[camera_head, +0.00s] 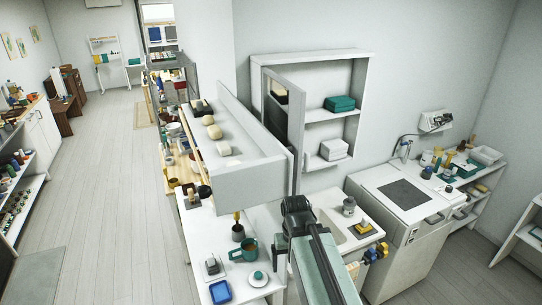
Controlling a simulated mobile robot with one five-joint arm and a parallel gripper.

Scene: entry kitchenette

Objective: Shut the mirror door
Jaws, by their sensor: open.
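The mirror door (296,128) belongs to the white wall cabinet (368,85). It stands open, swung out from the cabinet's left side, and I see it at a steep angle. The cabinet's inside is exposed. My gripper (297,204) is at the dark far end of my arm, just below the door's lower edge in the picture. It holds nothing that I can see. Its fingers are small and partly hidden by the arm, and I cannot tell whether it touches the door.
A teal box (340,103) and white folded items (334,149) are on the cabinet shelves. A raised white shelf unit (250,185) stands close left of the door. Floor (95,190) is clear at left.

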